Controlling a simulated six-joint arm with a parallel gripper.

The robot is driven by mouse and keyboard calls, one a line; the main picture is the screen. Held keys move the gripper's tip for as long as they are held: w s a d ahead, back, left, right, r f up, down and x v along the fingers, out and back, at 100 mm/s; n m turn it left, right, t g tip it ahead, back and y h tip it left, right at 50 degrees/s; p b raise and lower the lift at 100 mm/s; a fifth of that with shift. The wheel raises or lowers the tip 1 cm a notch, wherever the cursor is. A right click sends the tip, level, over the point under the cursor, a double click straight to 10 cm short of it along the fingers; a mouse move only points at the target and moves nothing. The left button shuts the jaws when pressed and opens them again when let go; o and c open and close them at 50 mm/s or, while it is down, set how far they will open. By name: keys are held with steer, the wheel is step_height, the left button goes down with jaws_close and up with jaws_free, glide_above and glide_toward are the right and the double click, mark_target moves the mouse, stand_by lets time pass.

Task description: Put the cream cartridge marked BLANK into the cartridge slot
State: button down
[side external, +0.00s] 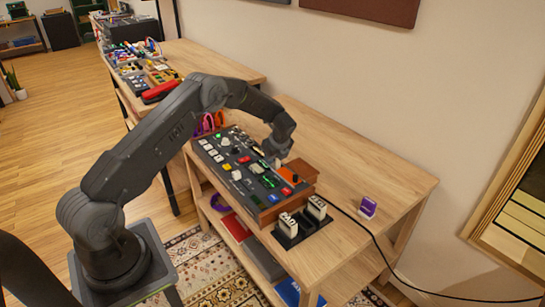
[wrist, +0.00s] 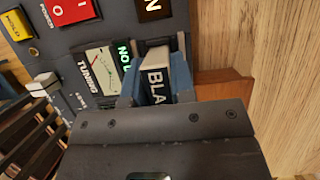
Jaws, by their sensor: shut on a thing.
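My gripper (wrist: 157,72) is shut on the cream cartridge (wrist: 156,56), with a blue fingertip on each side of it. The cartridge's black label shows white letters "BLA"; the rest is hidden by my gripper. The cartridge's far end is at the dark slot area of the console (wrist: 110,15), beside a green-lit display reading "NO". I cannot tell how deep it sits. In the side view, my gripper (side external: 275,158) is low over the back edge of the console (side external: 222,186), and the held cartridge is hardly visible.
A black holder (side external: 300,236) with two pale labelled cartridges (side external: 289,224) stands at the console's near end. A purple item (side external: 368,207) stands on the table (side external: 375,165) to the right, near a black cable. Coloured buttons and switches crowd the console. The table's back right is clear.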

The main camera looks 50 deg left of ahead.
steer(key=c, duration=0.9)
jaws_free()
steer(key=shift+s, duration=0.1)
steer(key=shift+c, duration=0.7)
steer(key=shift+o, duration=0.2)
steer(key=shift+f, duration=0.1)
steer(key=shift+r, duration=0.3)
steer(key=shift+c, duration=0.4)
steer(key=shift+r, duration=0.35)
steer(key=o, duration=0.4)
steer(key=shift+r, duration=0.25)
steer(key=shift+c, duration=0.2)
steer(key=shift+r, duration=2.7)
